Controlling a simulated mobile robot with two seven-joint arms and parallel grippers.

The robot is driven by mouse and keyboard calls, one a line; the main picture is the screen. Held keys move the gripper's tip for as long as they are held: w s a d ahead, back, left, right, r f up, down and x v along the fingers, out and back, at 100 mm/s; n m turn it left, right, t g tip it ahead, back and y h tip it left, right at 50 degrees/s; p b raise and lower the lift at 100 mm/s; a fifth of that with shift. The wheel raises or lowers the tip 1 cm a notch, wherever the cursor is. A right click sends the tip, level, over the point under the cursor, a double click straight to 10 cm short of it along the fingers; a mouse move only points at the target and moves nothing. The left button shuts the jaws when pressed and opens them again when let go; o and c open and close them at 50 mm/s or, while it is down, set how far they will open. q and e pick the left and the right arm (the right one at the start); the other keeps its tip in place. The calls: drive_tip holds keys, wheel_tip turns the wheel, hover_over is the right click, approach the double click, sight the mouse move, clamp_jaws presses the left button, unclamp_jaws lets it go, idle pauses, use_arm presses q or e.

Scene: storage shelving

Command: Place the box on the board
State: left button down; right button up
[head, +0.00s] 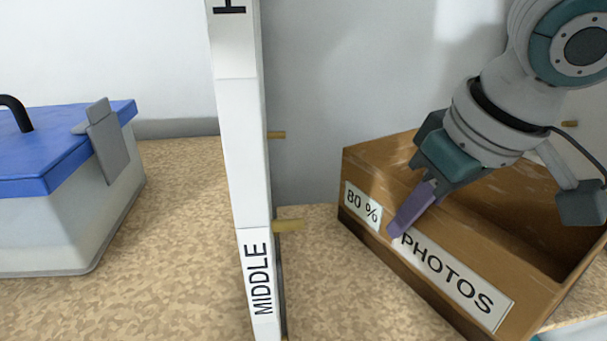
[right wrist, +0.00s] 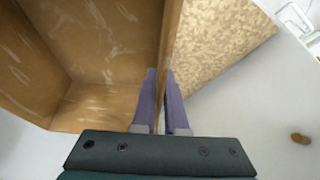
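The box (head: 405,255) is a brown open-topped wooden box with an "80 %" label and a "PHOTOS" label on its front wall. It is at the right of the head view, over or on the speckled board (head: 315,300); I cannot tell whether its underside touches. My right gripper (head: 398,228) is shut on the box's near wall. In the right wrist view its purple fingers (right wrist: 160,100) lie on either side of the wall, one inside the box (right wrist: 95,100) and one outside. The box looks empty where its inside shows. My left gripper is not in view.
A white upright post (head: 240,150) marked "MIDDLE" stands left of the box, with wooden pegs (head: 288,226) beside it. A pale wall closes the back.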

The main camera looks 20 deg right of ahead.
drive_tip(key=o, duration=0.3)
drive_tip(key=shift+o, duration=0.2)
drive_tip(key=shift+r, duration=0.25)
drive_tip(key=p+v, duration=0.3)
drive_tip(key=v, duration=0.8)
drive_tip(key=shift+r, duration=0.3)
drive_tip(key=s+a+f+n+y, duration=0.2)
drive_tip(key=s+a+f, duration=0.2)
drive_tip(key=a+f, duration=0.45)
drive_tip(key=s+d+f+m+g+h, duration=0.1)
drive_tip(key=s+d+f+h, duration=0.1)
drive_tip(key=s+f, duration=0.3)
drive_tip(key=s, duration=0.2)
drive_tip(key=shift+s+f, duration=0.35)
